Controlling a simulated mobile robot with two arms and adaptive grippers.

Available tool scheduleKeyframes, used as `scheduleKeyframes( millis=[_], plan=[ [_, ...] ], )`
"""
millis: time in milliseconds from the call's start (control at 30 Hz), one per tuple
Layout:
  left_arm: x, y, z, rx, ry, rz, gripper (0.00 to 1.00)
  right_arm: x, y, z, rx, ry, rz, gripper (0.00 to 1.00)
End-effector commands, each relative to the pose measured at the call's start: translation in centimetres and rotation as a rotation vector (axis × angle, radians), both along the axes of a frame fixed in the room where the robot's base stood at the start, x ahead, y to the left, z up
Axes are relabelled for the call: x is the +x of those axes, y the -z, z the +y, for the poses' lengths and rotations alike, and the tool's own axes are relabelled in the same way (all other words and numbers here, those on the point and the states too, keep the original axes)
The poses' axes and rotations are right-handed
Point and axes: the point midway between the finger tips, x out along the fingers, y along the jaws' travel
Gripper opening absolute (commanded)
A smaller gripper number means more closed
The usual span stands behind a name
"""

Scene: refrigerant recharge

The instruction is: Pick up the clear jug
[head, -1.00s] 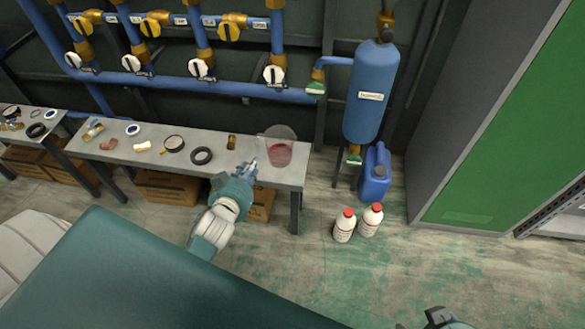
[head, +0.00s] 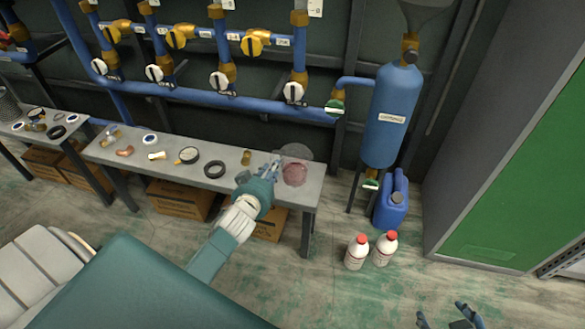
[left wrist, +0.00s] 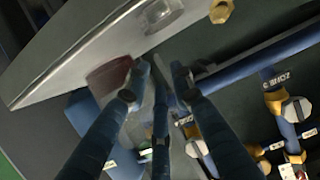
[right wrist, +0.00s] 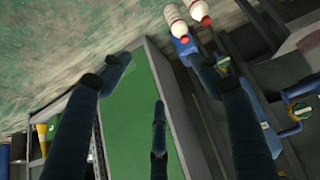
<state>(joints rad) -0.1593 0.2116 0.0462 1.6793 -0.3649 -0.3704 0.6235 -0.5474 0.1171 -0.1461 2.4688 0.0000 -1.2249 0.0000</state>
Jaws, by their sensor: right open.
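The clear jug (head: 296,172), with reddish liquid in its lower part, stands at the right end of the grey bench. My left gripper (head: 272,166) is at the jug's left side, its fingertips touching it or very close. In the left wrist view, the jug's red part (left wrist: 108,76) shows beside and partly behind the left finger. The left fingers (left wrist: 157,80) are partway together; whether they hold the jug's side or handle is unclear. My right gripper (head: 450,318) is open and empty at the bottom of the head view, far from the jug.
The bench (head: 225,181) carries a black ring (head: 214,169), a gauge (head: 188,155) and small fittings left of the jug. Blue pipes with valves run behind. A blue tank (head: 392,110), blue canister (head: 393,203) and two white bottles (head: 357,252) stand to the right.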

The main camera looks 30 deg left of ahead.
Motion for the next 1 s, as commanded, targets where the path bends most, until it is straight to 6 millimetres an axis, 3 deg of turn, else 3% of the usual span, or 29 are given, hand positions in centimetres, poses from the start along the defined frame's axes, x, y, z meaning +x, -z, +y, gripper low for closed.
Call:
scheduleKeyframes(
  millis=[333, 500, 767, 900, 1000],
  plan=[
    [2.7, 1.2, 0.8, 0.001, 0.0, 0.0, 0.24, 5.4, -4.2, 1.9, 0.061, -0.02, -0.275, 0.63],
    [3.3, 1.3, 1.0, 0.0, 0.0, 0.0, 0.24, 6.3, -5.5, 2.3, 0.075, -0.024, -0.337, 0.63],
    [3.4, 1.3, 1.0, 0.0, 0.0, 0.001, 0.24, 6.4, -5.7, 2.4, 0.077, -0.025, -0.343, 0.63],
    [3.4, 1.3, 1.0, 0.0, 0.0, 0.001, 0.0, 6.4, -5.6, 2.4, 0.077, -0.025, -0.342, 0.63],
    [3.4, 1.3, 1.0, 0.0, 0.0, 0.001, 0.0, 6.4, -5.6, 2.4, 0.077, -0.025, -0.342, 0.63]
  ],
)
